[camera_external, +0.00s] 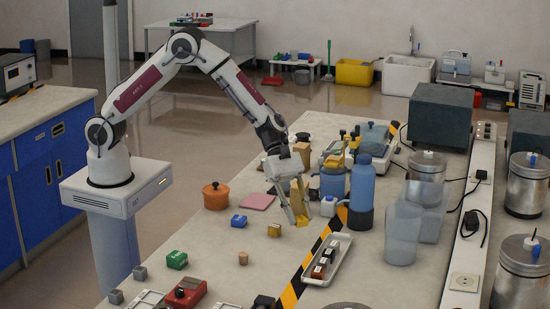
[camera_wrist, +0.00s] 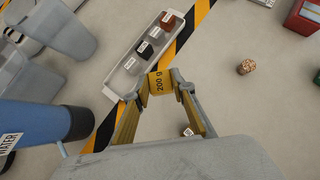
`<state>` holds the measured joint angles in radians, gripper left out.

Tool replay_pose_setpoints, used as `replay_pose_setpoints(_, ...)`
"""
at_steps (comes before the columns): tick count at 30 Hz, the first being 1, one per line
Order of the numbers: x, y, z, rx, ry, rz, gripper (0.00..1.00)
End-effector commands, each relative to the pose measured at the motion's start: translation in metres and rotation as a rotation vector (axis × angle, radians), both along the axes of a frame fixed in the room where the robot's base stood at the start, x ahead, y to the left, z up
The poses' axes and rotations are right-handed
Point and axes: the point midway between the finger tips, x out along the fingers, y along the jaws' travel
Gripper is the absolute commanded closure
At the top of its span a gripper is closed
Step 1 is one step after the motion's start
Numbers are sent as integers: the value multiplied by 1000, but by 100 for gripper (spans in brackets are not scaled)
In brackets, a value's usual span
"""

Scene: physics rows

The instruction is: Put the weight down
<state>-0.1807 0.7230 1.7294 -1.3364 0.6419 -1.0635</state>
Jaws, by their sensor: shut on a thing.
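A gold-yellow weight marked "200 g" (camera_wrist: 162,82) is between the fingertips of my gripper (camera_wrist: 160,88) in the wrist view. My gripper is shut on it. In the external view my gripper (camera_external: 298,218) points down over the table, behind the pale tray (camera_external: 345,257). The held weight is too small there to make out clearly. The tray also shows in the wrist view (camera_wrist: 117,88), just beyond the held weight. Small brown and dark labelled blocks (camera_wrist: 146,48) sit in it, and its near end looks empty. The gap under the held weight cannot be judged.
A blue water bottle (camera_external: 361,195) and clear beakers (camera_external: 402,235) stand right of my gripper. A small yellow block (camera_external: 274,230), a blue block (camera_external: 239,221) and a cork (camera_external: 243,258) lie left. A black-yellow stripe (camera_external: 290,297) runs beside the tray.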

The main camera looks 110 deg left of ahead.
Motion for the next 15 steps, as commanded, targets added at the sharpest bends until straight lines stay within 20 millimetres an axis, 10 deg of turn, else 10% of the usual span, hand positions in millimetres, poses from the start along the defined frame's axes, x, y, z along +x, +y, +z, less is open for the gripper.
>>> replay_pose_setpoints(15, 0, 0, 29, 0, 0, 1, 100)
